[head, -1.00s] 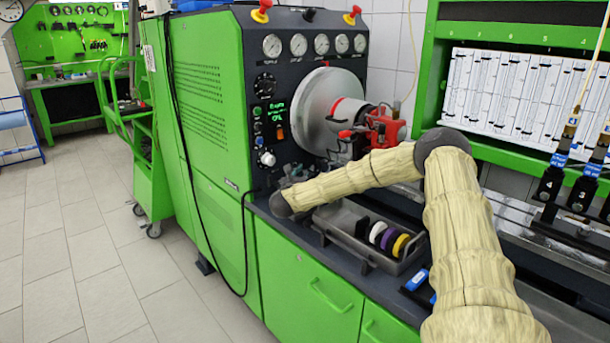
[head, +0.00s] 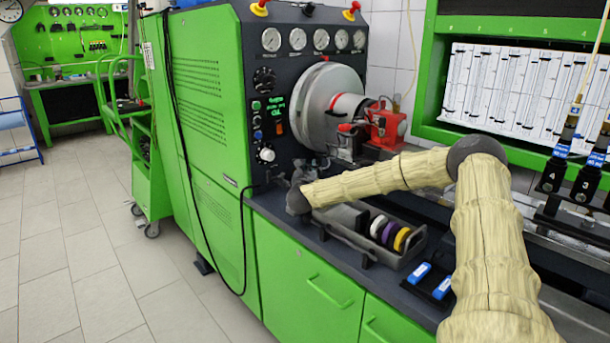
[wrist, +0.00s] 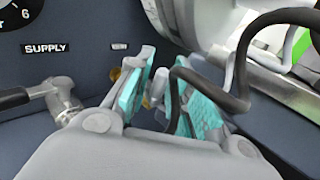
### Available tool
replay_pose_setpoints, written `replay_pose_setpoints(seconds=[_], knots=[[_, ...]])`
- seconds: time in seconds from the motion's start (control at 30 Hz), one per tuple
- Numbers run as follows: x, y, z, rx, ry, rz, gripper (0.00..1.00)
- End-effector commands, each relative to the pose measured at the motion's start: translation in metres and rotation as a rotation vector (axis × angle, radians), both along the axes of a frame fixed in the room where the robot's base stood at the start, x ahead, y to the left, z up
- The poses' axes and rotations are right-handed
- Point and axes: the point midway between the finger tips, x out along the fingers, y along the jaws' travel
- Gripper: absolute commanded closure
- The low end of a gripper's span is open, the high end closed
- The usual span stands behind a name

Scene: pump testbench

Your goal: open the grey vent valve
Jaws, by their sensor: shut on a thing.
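My gripper (wrist: 164,80) shows in the wrist view, its two teal-padded fingers pointing at the dark panel. It is shut on a small grey part (wrist: 157,86), which I take to be the grey vent valve's handle. Only a bit of it shows between the pads, with a brassy bit beside the left pad. The small label above it is too small to read. A black hose crosses in front of the right finger. How far the valve is turned cannot be seen. In the head view the gripper and valve cannot be made out clearly at the arm's end.
A metal valve with a black lever (wrist: 62,102) sits left of my gripper under the SUPPLY label (wrist: 47,48). Blue-marked blocks (head: 419,273) lie on the bench (head: 262,203).

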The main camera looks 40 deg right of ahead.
Motion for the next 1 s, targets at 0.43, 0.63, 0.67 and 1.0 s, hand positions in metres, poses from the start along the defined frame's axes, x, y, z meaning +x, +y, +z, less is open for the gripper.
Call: replay_pose_setpoints(seconds=[0.43, 0.63, 0.67, 1.0], knots=[[-0.0008, -0.0053, 0.0045, -0.004, -0.007, 0.034, 1.0], [-0.0007, -0.0043, 0.004, -0.004, -0.005, 0.036, 0.65], [0.0, -0.0034, 0.0037, -0.004, -0.005, 0.037, 0.65], [0.0004, -0.0013, 0.0087, -0.003, -0.004, 0.04, 0.65]])
